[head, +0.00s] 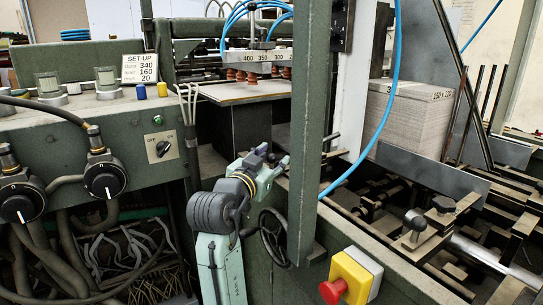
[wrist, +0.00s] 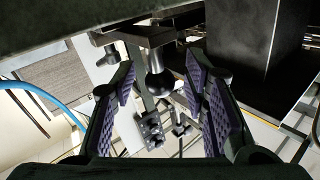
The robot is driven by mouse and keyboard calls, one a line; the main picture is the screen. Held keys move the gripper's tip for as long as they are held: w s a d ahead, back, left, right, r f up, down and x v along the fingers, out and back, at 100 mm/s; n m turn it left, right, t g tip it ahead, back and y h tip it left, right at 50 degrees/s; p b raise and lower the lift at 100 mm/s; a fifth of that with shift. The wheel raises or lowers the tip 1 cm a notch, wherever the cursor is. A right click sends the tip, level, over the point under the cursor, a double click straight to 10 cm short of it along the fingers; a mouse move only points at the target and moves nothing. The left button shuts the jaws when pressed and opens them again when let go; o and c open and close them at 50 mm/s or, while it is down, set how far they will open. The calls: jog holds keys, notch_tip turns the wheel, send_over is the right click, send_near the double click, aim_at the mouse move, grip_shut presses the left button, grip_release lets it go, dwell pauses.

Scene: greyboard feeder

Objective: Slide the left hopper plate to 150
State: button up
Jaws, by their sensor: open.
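My gripper (head: 264,160) is in the middle of the head view, on the teal arm, in front of the feeder's dark block. In the wrist view, its two purple-padded fingers (wrist: 166,98) are apart. A dark round knob (wrist: 160,84) on a post shows between them; I cannot tell whether they touch it. A grey metal plate (head: 430,167) stands low in front of the board stack (head: 408,118) in the head view, right of my gripper. I cannot tell whether it is the left hopper plate. No readable 150 mark shows on a plate scale.
A set-up card (head: 140,68) reads 340, 160 and 20. A green post (head: 309,130) stands just right of my gripper. A handwheel (head: 274,238) and a red stop button (head: 334,290) are below. Rails and a black-knobbed clamp (head: 414,222) lie at right.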

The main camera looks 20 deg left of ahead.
jog(key=shift+w, duration=0.1)
jog(key=shift+c, duration=0.6)
grip_shut()
jog(key=shift+d, duration=0.1)
